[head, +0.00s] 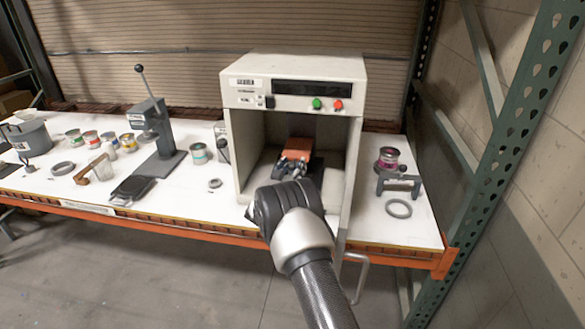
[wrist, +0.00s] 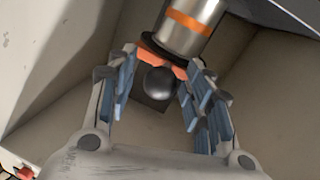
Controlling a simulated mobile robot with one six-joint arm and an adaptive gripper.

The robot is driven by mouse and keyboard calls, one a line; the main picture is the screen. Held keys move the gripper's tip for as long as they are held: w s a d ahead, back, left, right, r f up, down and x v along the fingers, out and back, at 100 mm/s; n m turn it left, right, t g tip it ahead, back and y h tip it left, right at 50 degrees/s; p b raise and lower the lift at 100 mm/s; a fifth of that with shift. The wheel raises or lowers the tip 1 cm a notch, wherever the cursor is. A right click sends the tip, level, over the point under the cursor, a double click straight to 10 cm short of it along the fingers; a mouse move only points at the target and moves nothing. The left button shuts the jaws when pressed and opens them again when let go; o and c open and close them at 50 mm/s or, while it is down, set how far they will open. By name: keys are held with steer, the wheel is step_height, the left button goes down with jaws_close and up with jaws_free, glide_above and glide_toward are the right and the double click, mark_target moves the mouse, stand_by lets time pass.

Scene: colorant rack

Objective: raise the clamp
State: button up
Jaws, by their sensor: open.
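The clamp sits inside the open white machine (head: 293,63). Its orange part (head: 300,146) shows just beyond my gripper (head: 292,165) in the head view. In the wrist view, a round black knob (wrist: 160,82) is between the spread fingers of my gripper (wrist: 163,68), with a gap on each side. An orange piece (wrist: 152,52) of the clamp is at the knob, near the fingertips. A metal cylinder with an orange band (wrist: 188,22) and a dark rim is beyond it. My gripper is open and empty. My arm hides the lower front of the chamber in the head view.
The machine's side walls stand close around my gripper. Green (head: 317,104) and red (head: 338,105) buttons are on its upper front. A press (head: 155,130) and several cans stand left on the white bench.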

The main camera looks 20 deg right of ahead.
jaws_close()
stand_by(0.6)
